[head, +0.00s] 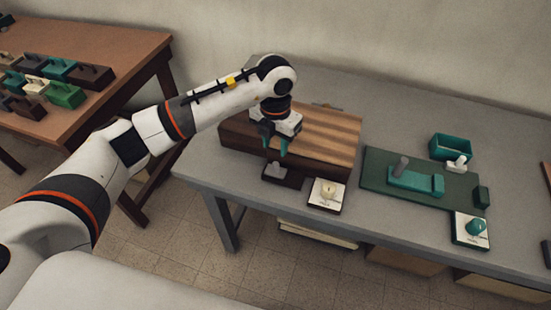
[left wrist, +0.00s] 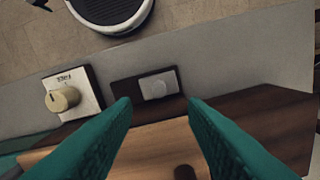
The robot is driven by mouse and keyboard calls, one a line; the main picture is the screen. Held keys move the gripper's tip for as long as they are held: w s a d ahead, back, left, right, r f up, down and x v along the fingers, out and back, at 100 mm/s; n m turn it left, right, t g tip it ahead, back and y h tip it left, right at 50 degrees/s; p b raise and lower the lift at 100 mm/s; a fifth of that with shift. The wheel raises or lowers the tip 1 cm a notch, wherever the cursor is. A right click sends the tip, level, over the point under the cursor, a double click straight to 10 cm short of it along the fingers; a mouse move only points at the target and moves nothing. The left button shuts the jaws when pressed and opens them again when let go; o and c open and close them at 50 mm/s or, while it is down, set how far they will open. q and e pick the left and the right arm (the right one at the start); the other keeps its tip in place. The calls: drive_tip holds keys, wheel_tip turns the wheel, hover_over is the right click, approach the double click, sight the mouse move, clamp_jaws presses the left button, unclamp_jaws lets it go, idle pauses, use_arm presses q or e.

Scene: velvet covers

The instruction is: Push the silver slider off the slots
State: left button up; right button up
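The silver slider (head: 275,169) is a small grey block on a dark base (head: 289,180) at the front edge of a brown wooden box (head: 335,150). In the left wrist view the slider (left wrist: 159,85) sits on its dark plate (left wrist: 124,92), beyond my fingertips. My left gripper (head: 275,147) has teal fingers, points down over the front of the box, and is just above and behind the slider. The left wrist view shows its fingers (left wrist: 158,108) apart with nothing between them. I cannot make out which openings are the slots. My right gripper is not in view.
A white card with a cream knob (head: 327,190) lies right of the slider. A green board (head: 375,178) with teal blocks, a teal box (head: 450,147) and a teal knob card (head: 471,231) stand further right. A brown table with several handled blocks (head: 62,95) is at the left.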

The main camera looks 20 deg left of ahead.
sight(276, 164)
use_arm(q)
wheel_tip(276, 164, down, 7)
drive_tip(key=shift+f+p, duration=0.2)
drive_tip(key=shift+p, duration=0.25)
drive_tip(key=shift+d, duration=0.15)
clamp_jaws()
